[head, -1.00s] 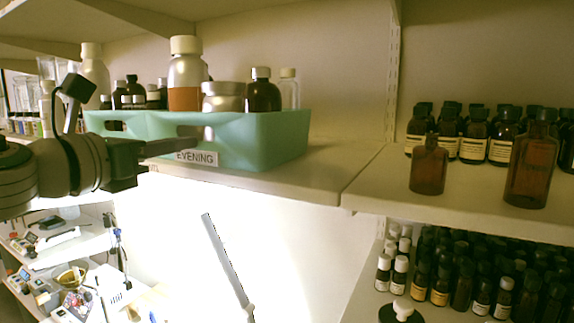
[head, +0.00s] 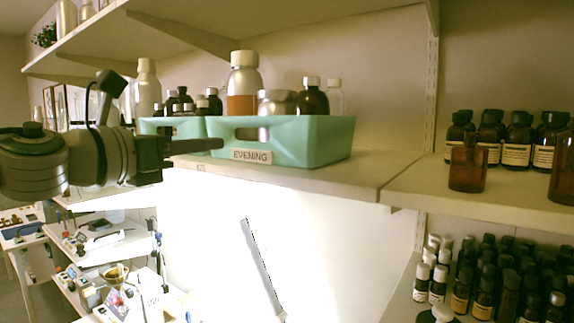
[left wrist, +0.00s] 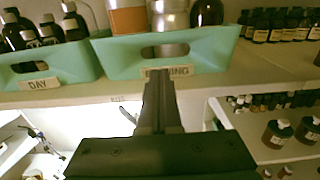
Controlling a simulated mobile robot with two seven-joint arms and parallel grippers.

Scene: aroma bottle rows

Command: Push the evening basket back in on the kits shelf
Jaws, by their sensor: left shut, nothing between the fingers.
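The evening basket (head: 300,147) is a pale green open bin with a front slot and an EVENING label (head: 251,156). It stands at the front edge of the kits shelf (head: 352,174) and holds bottles and a metal tin. It also shows in the left wrist view (left wrist: 208,55). My left gripper (head: 220,145) is shut and empty in front of the basket, left of the label in the head view. In the left wrist view its fingertips (left wrist: 158,74) cover part of the label. I cannot tell whether they touch the basket. My right gripper is not in view.
A similar green basket labelled DAY (left wrist: 68,65) stands just left of the evening basket. Brown bottles (head: 467,165) stand on the right shelf, with more bottles below (head: 480,290). The shelf right of the evening basket is bare.

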